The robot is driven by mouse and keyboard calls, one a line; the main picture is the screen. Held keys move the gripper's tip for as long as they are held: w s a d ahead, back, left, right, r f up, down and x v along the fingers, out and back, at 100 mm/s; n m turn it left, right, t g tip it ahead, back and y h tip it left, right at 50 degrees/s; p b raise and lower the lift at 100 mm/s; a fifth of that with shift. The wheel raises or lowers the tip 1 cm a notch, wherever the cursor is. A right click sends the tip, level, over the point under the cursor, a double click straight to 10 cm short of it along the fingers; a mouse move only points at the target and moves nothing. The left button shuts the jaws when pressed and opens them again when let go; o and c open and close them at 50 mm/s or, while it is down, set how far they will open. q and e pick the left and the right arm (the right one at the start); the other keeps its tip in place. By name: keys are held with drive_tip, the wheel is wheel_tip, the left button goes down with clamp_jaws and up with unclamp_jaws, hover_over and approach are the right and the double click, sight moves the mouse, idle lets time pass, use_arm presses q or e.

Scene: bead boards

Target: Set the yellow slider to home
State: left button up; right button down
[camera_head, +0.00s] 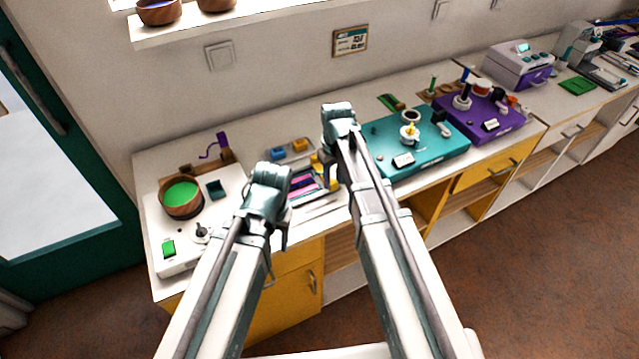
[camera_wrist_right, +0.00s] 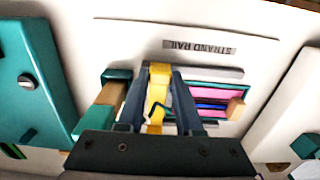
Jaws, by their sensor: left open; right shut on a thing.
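The yellow slider (camera_wrist_right: 157,88) sits on the strand rail (camera_wrist_right: 222,72), between the two dark fingers of my right gripper (camera_wrist_right: 160,75), which is shut on it. In the head view, yellow parts (camera_head: 321,163) show beside my right gripper (camera_head: 329,172), partly hidden by my arm. The rail carries pink, purple and blue strands, with a tan block at one end and a teal and tan piece at the other. A "STRAND RAIL" label lies beside it. My left gripper (camera_head: 284,238) is open, left of the rail near the counter's front edge; its fingertips are hard to make out.
A teal board (camera_head: 440,150) stands right of the rail, a purple board (camera_head: 500,125) beyond it. A white board with a wooden bowl (camera_head: 182,198) of green stands left. Blue (camera_head: 278,153) and orange (camera_head: 300,146) blocks lie behind the rail.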

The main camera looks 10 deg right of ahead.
drive_tip(key=shift+w+d, duration=0.1)
drive_tip(key=shift+d, duration=0.1)
drive_tip(key=c, duration=0.6)
unclamp_jaws()
drive_tip(key=shift+d, duration=0.1)
drive_tip(key=shift+o, duration=0.2)
drive_tip(key=shift+r+p, duration=0.45)
drive_tip(key=shift+p, duration=0.05)
wheel_tip(320, 180, up, 13)
drive_tip(key=p, duration=1.3)
drive_tip(key=shift+f, duration=0.1)
